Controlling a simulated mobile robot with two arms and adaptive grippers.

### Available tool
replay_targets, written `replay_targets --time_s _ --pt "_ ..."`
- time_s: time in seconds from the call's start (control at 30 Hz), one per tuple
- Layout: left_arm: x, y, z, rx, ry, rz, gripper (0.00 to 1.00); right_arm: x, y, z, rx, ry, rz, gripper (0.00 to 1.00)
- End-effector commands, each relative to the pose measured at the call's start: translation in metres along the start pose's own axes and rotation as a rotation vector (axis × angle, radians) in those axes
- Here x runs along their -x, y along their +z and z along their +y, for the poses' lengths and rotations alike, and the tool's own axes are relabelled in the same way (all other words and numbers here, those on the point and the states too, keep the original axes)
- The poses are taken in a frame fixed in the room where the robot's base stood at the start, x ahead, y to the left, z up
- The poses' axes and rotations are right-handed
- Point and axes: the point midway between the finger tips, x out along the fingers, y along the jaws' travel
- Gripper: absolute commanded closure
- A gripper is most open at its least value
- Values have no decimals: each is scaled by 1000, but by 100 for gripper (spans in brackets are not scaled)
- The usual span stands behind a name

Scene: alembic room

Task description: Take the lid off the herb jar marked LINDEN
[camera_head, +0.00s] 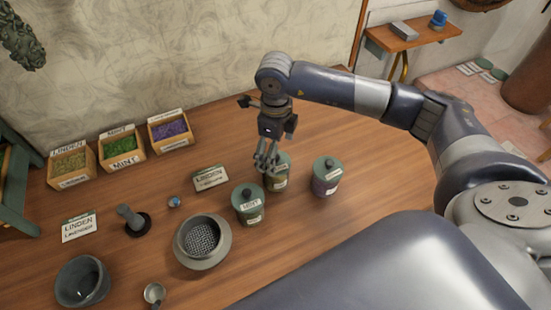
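Three lidded herb jars stand in a group on the wooden table. The left jar (249,205) has a dark green lid and a label reading MINT. The middle jar (277,181) has yellowish-green contents; its label is partly covered and I cannot read it fully. The right jar (326,180) has purple contents and a green lid with a knob; its label is too small to read. My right gripper (266,160) points down at the middle jar's top and hides part of its lid. I cannot tell whether its fingers hold the lid. My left gripper is out of view.
Herb boxes marked LINDEN (70,165) and MINT (121,148), plus one with purple herbs (170,131), stand at the back left. Table right of the jars is clear.

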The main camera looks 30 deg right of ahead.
Motion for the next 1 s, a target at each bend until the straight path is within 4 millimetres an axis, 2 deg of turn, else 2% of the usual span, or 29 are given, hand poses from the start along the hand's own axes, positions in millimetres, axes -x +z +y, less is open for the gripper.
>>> replay_targets --time_s 0.03,0.2,0.47,0.5,0.7,1.0 --pt "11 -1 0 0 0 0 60 -3 -1 1 0 4 4 8" --pt "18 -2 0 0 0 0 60 -26 -1 1 0 3 1 8" --pt "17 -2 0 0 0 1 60 -32 0 1 1 1 -1 8" --pt "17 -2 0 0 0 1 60 -32 0 1 1 1 -1 10" --pt "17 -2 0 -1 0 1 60 -32 0 1 0 1 -1 53" --pt "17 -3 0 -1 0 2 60 -32 0 1 0 1 0 53"
